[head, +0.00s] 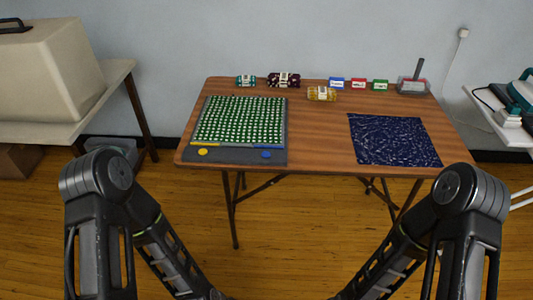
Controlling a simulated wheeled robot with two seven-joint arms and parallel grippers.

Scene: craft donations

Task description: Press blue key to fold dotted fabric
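A grey folding board (232,157) lies on the left half of the wooden table. Green fabric with white dots (240,119) lies flat on its upper part. On the board's front strip are a round yellow key (203,152) at left and a round blue key (266,154) at right. A dark blue fabric with pale speckles (394,139) lies flat on the right half of the table. Both my arms show in front of the table, but neither gripper is in view.
Several fabric rolls, including a yellow one (321,94), lie along the table's (318,144) back. Blue (337,83), red (358,83) and green labelled blocks (380,85) and a clear box with a grey handle (413,86) stand back right. The table's middle is clear.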

